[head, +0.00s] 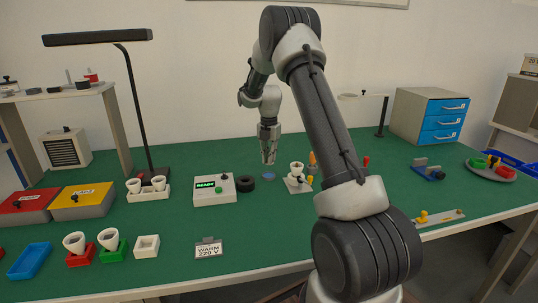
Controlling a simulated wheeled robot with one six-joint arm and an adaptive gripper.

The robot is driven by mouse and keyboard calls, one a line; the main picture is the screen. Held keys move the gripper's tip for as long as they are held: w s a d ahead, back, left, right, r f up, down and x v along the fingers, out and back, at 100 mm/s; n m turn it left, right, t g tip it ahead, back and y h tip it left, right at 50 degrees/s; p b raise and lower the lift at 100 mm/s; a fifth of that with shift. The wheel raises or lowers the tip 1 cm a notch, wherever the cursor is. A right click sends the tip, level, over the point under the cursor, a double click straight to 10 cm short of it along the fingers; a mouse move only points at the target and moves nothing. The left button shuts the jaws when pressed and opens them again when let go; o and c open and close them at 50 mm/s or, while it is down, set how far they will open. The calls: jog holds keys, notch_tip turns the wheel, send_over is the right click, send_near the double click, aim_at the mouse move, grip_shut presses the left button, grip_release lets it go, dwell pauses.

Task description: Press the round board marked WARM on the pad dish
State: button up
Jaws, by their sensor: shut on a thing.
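My gripper (268,159) points down over the middle of the green table. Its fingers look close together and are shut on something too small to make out. I cannot read any WARM mark on it. A small flat blue-grey disc (268,176) lies on the table just below the fingertips. It may be the pad dish, but I cannot tell for sure. A gap between fingertips and disc is hard to judge. A white card reading WARM 220 V (209,251) stands at the front of the table.
A white box with a READY display (214,191) and a black ring (245,184) stand left of the disc. A white stand with a cup (298,180) is close on its right.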

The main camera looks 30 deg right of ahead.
aim_at(269, 175)
jog(key=shift+f, duration=2.35)
jog(key=shift+f, duration=0.65)
dwell(0.6)
jog(key=shift+r, duration=2.55)
